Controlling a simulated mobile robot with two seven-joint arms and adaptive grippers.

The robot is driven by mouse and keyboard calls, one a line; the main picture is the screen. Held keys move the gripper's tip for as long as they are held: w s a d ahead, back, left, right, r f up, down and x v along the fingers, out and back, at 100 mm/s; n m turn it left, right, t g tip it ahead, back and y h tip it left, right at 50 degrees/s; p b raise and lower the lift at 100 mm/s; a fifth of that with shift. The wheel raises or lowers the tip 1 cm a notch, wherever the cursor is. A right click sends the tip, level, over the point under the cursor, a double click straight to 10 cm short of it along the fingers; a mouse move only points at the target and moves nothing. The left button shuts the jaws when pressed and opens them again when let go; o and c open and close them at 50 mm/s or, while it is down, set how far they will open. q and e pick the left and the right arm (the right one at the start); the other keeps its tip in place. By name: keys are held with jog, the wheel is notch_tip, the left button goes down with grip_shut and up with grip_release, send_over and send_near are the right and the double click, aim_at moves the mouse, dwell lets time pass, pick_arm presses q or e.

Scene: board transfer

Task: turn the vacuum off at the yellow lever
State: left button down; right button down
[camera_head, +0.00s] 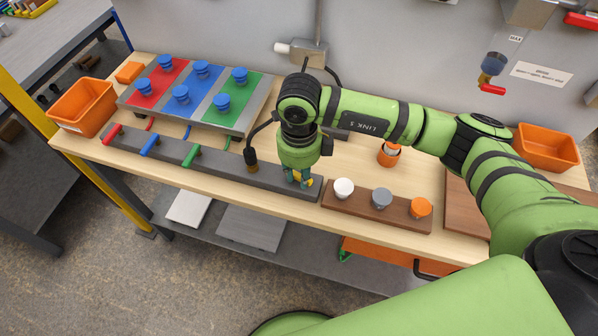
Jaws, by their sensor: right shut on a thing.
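A dark bar (225,168) lies along the front of the wooden table. It carries a red lever (112,134), a blue lever (149,145) and a green lever (191,155). My right gripper (299,180) points down at the bar's right end and is shut there. Only a little yellow shows between its fingers, so the yellow lever is mostly hidden and its angle cannot be told. My left gripper is not in view.
A board with red, blue and green fields (247,114) holds several blue suction cups behind the bar. A brown strip (363,209) with white, grey and orange knobs lies right of my gripper. Orange bins (83,106) stand at the left and far right (547,148).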

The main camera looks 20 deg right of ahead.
jog(key=n+b, duration=0.2)
jog(key=b, duration=0.1)
jog(key=shift+w+d+f, duration=0.2)
jog(key=shift+f, duration=0.05)
jog(key=shift+r+n+b, duration=0.2)
jog(key=shift+n+b, duration=0.2)
jog(key=shift+r, duration=0.1)
jog(key=c, duration=1)
grip_release()
jog(key=shift+c, duration=0.2)
